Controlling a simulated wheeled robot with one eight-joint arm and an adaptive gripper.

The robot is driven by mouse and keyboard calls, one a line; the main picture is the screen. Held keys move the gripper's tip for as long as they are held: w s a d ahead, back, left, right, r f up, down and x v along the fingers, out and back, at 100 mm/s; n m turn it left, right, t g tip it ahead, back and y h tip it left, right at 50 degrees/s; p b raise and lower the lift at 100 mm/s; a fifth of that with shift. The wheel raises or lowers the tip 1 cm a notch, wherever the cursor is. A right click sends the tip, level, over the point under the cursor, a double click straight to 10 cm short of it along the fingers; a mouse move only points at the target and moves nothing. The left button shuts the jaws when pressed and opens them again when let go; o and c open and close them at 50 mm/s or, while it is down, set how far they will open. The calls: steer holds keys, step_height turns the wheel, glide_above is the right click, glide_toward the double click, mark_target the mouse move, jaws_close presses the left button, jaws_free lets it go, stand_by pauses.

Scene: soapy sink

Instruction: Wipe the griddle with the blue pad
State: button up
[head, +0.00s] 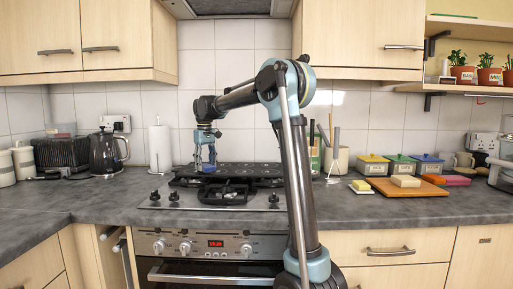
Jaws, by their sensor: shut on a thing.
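My gripper (208,157) points down over the back left of the hob. It is shut on the blue pad (208,169), a small blue piece that shows at its fingertips. The griddle (245,172) seems to be the dark, flat, spotted slab across the back of the hob. The pad is at the griddle's left part. I cannot tell whether it touches the surface. My arm stands in front of the griddle's right end and hides some of it.
A black pan support (223,197) lies on the hob's front. A kettle (106,152) and paper roll (160,150) stand left. To the right are lidded tubs (427,164), a wooden board (407,188) with a yellow block, and a utensil pot (337,160). The left counter front is clear.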

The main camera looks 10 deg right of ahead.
steer(key=shift+a+r, duration=0.15)
steer(key=shift+a, duration=0.15)
step_height(320, 180, up, 7)
steer(key=shift+f, duration=0.1)
steer(key=shift+r, duration=0.55)
stand_by(0.3)
